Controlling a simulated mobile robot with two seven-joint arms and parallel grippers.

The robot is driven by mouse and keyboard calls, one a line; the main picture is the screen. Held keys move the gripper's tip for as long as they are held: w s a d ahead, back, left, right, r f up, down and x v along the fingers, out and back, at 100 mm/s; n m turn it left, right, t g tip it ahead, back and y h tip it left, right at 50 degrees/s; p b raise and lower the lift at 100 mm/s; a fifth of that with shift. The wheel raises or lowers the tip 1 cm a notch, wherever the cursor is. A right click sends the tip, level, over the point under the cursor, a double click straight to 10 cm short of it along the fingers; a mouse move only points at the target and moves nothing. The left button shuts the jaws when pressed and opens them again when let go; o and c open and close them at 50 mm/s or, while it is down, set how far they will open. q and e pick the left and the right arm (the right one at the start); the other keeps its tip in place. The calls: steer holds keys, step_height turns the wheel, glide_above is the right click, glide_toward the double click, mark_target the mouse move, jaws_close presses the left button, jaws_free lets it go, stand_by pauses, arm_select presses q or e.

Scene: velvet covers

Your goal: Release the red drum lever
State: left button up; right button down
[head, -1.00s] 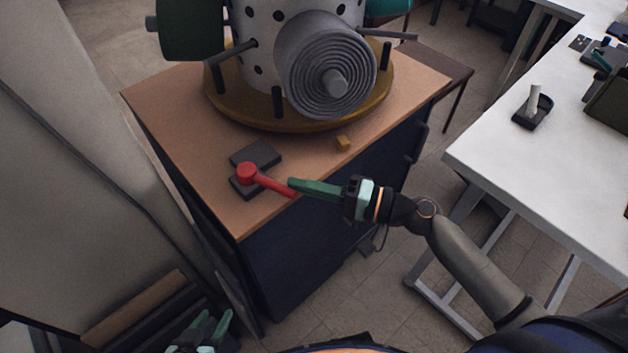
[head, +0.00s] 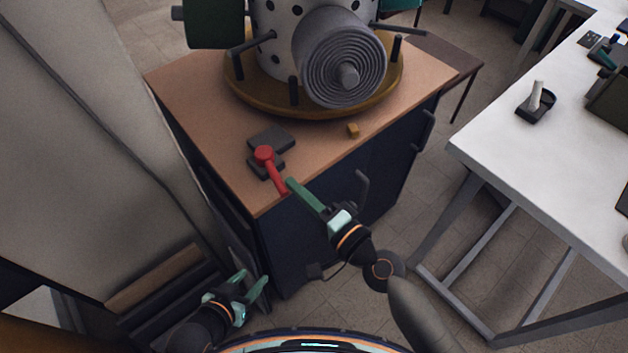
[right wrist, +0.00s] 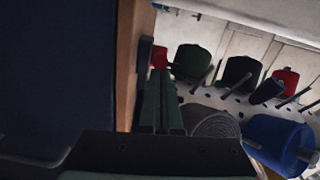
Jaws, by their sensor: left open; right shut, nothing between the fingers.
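The red lever (head: 274,172) sits on a dark block near the front left edge of the wooden cabinet top. Its round pivot is at the back and its handle slants toward the front edge. My right gripper (head: 290,183) is shut and empty, its green fingertips right beside the handle's free end; I cannot tell whether they touch. In the right wrist view the shut fingers (right wrist: 158,100) point at a bit of the red lever (right wrist: 160,57), mostly hidden. My left gripper (head: 256,288) is open and empty, low beside the cabinet.
The perforated drum (head: 285,40) with a ridged grey spool (head: 340,65) stands on a yellow round base (head: 300,108). A small yellow block (head: 352,130) lies on the cabinet top (head: 210,100). A white table (head: 560,150) is at right. A grey wall panel (head: 90,130) is at left.

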steer(key=shift+s+a, duration=0.25)
steer(key=shift+a, duration=0.05)
arm_select(q)
steer(key=shift+w+d+r, duration=0.1)
steer(key=shift+d, duration=0.1)
stand_by(0.3)
steer(key=shift+d, duration=0.1)
